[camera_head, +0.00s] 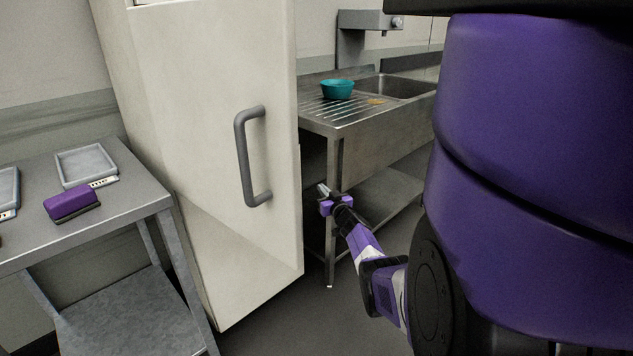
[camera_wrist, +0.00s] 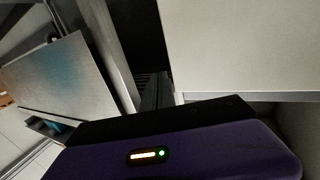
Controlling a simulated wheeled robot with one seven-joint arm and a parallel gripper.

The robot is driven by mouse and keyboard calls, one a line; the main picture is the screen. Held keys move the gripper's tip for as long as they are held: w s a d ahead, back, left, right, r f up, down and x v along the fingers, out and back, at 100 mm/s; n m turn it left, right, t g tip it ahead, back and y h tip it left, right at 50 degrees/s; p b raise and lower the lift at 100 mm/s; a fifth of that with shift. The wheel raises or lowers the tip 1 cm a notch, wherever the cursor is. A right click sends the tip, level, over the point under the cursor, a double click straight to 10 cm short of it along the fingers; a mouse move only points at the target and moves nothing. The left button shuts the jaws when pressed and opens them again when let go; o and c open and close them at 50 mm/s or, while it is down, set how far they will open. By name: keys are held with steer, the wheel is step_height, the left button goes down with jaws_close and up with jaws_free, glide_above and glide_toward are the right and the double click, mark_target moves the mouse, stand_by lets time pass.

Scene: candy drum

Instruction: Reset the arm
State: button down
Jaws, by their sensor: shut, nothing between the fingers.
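My gripper (camera_head: 323,189) is shut and empty. In the head view it is low in front of the steel sink table's leg, to the right of the tall white cabinet (camera_head: 210,150) and apart from its grey handle (camera_head: 252,157). In the wrist view my purple gripper housing fills the bottom, with the fingers (camera_wrist: 158,90) dark and hard to make out beyond it. A pale panel, likely the cabinet (camera_wrist: 245,45), fills the upper right there.
The steel sink table (camera_head: 345,123) stands at the back, with a teal bowl (camera_head: 338,89) on its ribbed top. A grey table (camera_head: 125,214) at left bears a purple block-shaped item (camera_head: 71,203) and grey trays (camera_head: 86,166). Dark floor (camera_head: 290,325) lies open in front of the cabinet.

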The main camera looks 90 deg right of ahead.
steer(key=shift+s+a, duration=0.2)
steer(key=shift+a, duration=0.05)
